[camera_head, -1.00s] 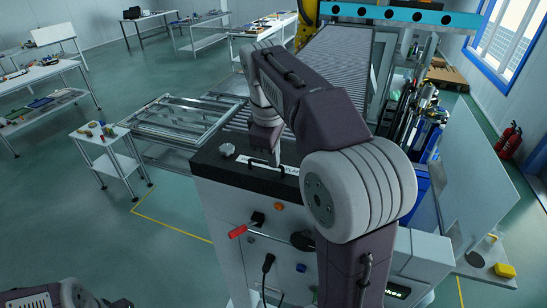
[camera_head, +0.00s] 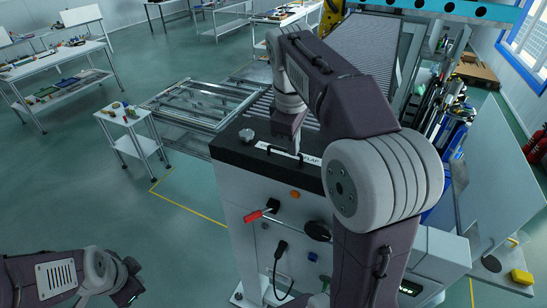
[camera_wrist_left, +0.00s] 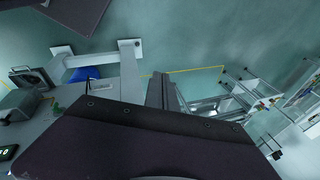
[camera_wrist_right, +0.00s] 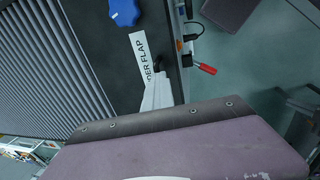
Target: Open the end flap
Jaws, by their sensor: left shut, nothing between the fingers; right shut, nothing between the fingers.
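The black flap (camera_head: 235,155) forms the top of a white cabinet, with a white label ending in "FLAP" and a black bar handle (camera_head: 270,150). It lies flat and looks closed. My right gripper (camera_head: 296,148) points down over the flap, by the label and the handle's right part. In the right wrist view its pale fingers (camera_wrist_right: 158,95) are together beside the label (camera_wrist_right: 140,60); exact contact with the handle is hidden. My left gripper (camera_head: 130,288) is shut and empty at the lower left, well away from the cabinet.
A star-shaped knob (camera_head: 247,135) stands on the flap's left part. A red-handled lever (camera_head: 255,215) and a black cable (camera_head: 278,255) are on the cabinet front. A roller conveyor (camera_head: 365,45) lies behind.

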